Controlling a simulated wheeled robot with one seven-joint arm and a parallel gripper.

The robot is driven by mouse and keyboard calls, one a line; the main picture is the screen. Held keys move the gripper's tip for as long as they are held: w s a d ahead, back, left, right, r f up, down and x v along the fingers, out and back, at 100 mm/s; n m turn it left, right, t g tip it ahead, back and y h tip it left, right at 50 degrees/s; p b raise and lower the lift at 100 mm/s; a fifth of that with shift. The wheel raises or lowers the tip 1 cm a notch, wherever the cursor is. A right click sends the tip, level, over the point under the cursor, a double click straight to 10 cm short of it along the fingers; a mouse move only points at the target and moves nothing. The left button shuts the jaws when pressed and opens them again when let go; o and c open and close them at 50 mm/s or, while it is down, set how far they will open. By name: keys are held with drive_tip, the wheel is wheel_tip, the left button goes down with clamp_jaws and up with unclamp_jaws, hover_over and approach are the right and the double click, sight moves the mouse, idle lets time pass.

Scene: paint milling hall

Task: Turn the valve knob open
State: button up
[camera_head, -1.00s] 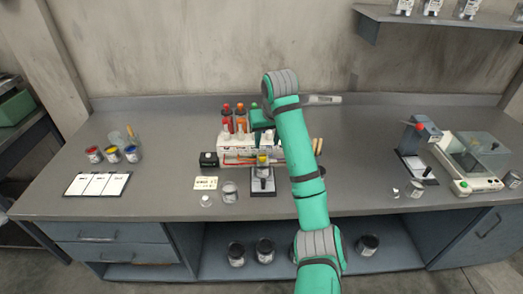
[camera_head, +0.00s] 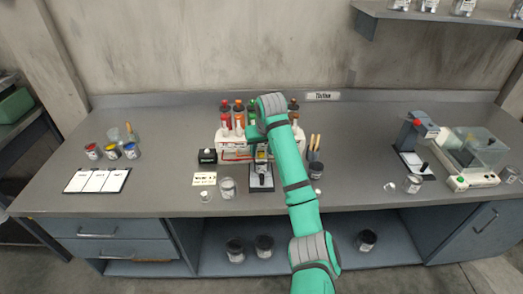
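A small dark stand with a pale base (camera_head: 262,183) is near the middle of the bench, and a small yellow part (camera_head: 261,156) shows above it. I cannot make out a valve knob clearly; it may be this yellow part or be hidden by my arm. My gripper (camera_head: 261,150) points down over the stand, below my green wrist, close to the yellow part. I cannot tell whether it touches it. The fingers are too small and too covered to show whether they are open or shut.
A black box (camera_head: 207,156), a label card (camera_head: 204,179) and a glass jar (camera_head: 227,188) are to the left. A brush holder (camera_head: 315,158) stands to the right.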

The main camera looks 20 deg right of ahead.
clamp_jaws()
drive_tip(key=shift+n, duration=0.4)
drive_tip(key=n+y, duration=0.1)
drive_tip(key=n, duration=0.2)
drive_tip(key=shift+w+d+r+n+y, duration=0.1)
drive_tip(key=shift+d+n+y, duration=0.05)
drive_tip(key=shift+n+y, duration=0.25)
drive_tip(key=n+y, duration=0.1)
drive_tip(key=n, duration=0.2)
drive_tip(key=shift+d+n+g, duration=0.1)
drive_tip(key=shift+n+g, duration=0.2)
drive_tip(key=shift+g, duration=0.1)
drive_tip(key=n, duration=0.2)
drive_tip(key=n+g+y, duration=0.1)
drive_tip(key=n, duration=0.1)
drive_tip(key=shift+w+r+n, duration=0.1)
drive_tip(key=shift+w+n, duration=0.1)
drive_tip(key=shift+n, duration=0.1)
drive_tip(key=shift+w+n+g+y, duration=0.1)
drive_tip(key=shift+n+g+y, duration=0.5)
drive_tip(key=shift+n, duration=1.1)
drive_tip(key=shift+g, duration=0.3)
